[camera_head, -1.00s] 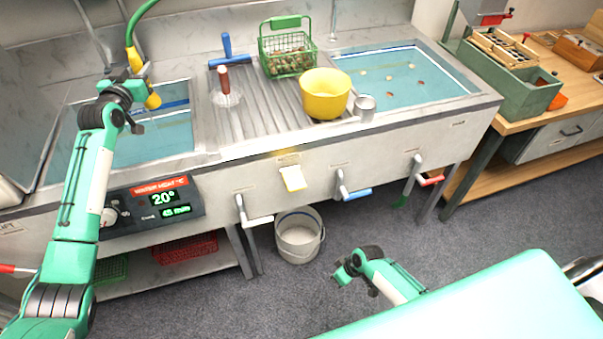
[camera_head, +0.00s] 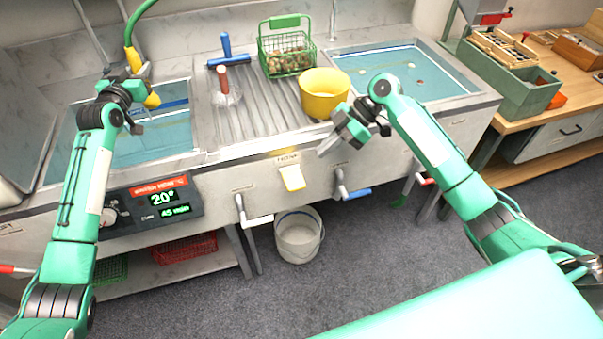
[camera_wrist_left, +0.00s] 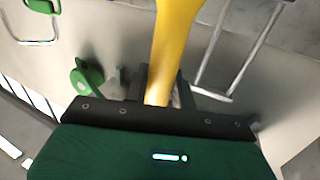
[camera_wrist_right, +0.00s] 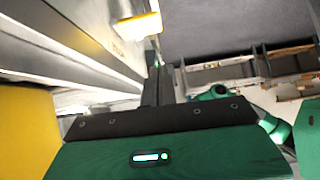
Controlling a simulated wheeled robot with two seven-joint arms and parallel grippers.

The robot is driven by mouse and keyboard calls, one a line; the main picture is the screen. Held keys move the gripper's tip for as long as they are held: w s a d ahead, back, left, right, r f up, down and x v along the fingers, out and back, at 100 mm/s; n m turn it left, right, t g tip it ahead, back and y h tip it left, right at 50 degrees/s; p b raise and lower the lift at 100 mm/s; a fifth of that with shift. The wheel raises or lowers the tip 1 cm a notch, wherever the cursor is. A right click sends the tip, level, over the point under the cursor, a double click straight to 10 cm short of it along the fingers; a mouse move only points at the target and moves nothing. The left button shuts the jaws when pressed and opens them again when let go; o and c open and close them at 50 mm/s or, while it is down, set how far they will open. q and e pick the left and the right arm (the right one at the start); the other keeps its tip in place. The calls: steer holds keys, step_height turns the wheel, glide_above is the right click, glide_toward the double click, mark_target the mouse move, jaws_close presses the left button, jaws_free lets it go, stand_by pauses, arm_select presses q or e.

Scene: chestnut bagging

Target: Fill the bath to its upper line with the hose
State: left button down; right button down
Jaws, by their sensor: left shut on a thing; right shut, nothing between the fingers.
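The left bath (camera_head: 150,150) is set in the counter and holds bluish water. A blue and a white line show on its back wall, partly hidden by my left arm. My left gripper (camera_head: 143,100) is shut on the yellow nozzle of the hose (camera_head: 153,101), above the back of the bath. The nozzle also shows between the fingers in the left wrist view (camera_wrist_left: 172,45). Whether water is running cannot be told. My right gripper (camera_head: 328,145) is shut and empty in front of the counter edge, beside the yellow bowl (camera_head: 325,90).
A yellow paddle (camera_head: 292,177) and lever handles with a white grip (camera_head: 258,221) and a blue grip (camera_head: 357,194) stick out of the counter front. A panel (camera_head: 160,200) reads 20°. A green basket (camera_head: 287,55) stands behind the bowl. A bucket (camera_head: 298,240) stands below.

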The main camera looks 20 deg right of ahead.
steer(key=shift+w+d+r, duration=0.2)
steer(key=shift+d+r, duration=0.05)
steer(key=shift+r, duration=0.3)
steer(key=shift+w+d+r, duration=0.2)
steer(key=shift+r, duration=0.35)
glide_above(292, 184)
steer(key=d, duration=0.3)
step_height(292, 184, down, 7)
steer(key=shift+d+r, duration=0.1)
steer(key=shift+r, duration=0.1)
steer(key=f, duration=0.3)
steer(key=shift+a+f, duration=0.25)
steer(key=shift+f, duration=0.55)
steer(key=shift+t, duration=0.3)
